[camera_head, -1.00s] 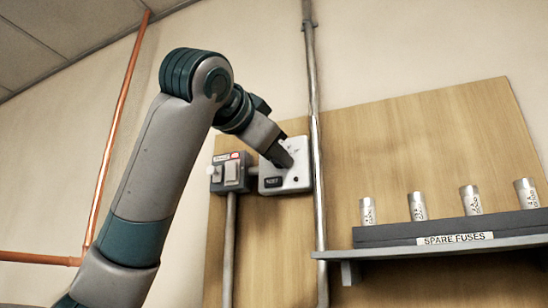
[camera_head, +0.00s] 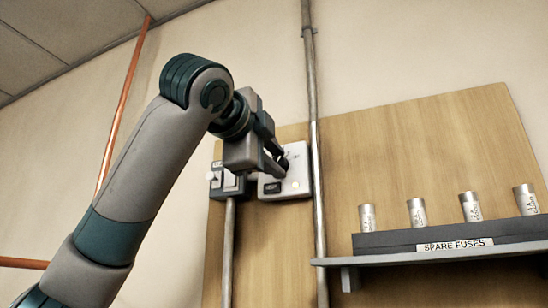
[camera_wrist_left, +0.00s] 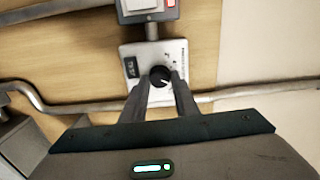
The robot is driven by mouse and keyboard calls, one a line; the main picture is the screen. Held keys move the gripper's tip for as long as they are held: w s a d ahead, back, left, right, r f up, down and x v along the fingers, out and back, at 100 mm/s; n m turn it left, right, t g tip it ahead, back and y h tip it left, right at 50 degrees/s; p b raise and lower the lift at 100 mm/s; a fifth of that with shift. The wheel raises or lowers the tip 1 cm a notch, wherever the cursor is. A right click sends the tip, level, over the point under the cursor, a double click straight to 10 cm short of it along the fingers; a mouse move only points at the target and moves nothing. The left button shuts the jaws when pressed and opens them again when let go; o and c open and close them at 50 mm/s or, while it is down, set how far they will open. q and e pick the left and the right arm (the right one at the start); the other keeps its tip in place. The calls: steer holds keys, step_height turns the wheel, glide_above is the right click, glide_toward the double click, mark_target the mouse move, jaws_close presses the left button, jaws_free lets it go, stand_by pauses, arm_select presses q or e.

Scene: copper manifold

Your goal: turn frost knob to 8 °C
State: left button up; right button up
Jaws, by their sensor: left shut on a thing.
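The frost knob (camera_wrist_left: 160,75) is a round black dial with a pale pointer line, on a white thermostat box (camera_head: 298,185) fixed to the wooden board. The box also shows in the left wrist view (camera_wrist_left: 133,94). My left gripper (camera_head: 281,166) reaches the box from the left, and its fingers are shut on the knob, one on each side. In the left wrist view the fingers (camera_wrist_left: 160,84) flank the knob. The scale marks beside it are too small to read. In the head view the fingers mostly hide the knob. My right gripper is not in view.
A grey switch box (camera_head: 231,180) sits just left of the thermostat. A vertical conduit (camera_head: 314,120) runs close on its right. A shelf (camera_head: 440,257) with several spare fuses (camera_head: 470,207) stands farther right. A copper pipe (camera_head: 125,105) runs up the left wall.

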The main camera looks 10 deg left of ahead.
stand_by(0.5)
arm_select(q)
steer(key=o, duration=1)
steer(key=shift+o, duration=0.2)
steer(key=shift+d, duration=0.1)
steer(key=shift+s, duration=0.2)
steer(key=shift+s+f, duration=0.1)
steer(key=shift+s, duration=0.15)
steer(key=s+a+b, duration=0.3)
steer(key=s+b, duration=0.4)
steer(key=s, duration=0.9)
steer(key=shift+s+a, duration=0.15)
steer(key=shift+s, duration=0.05)
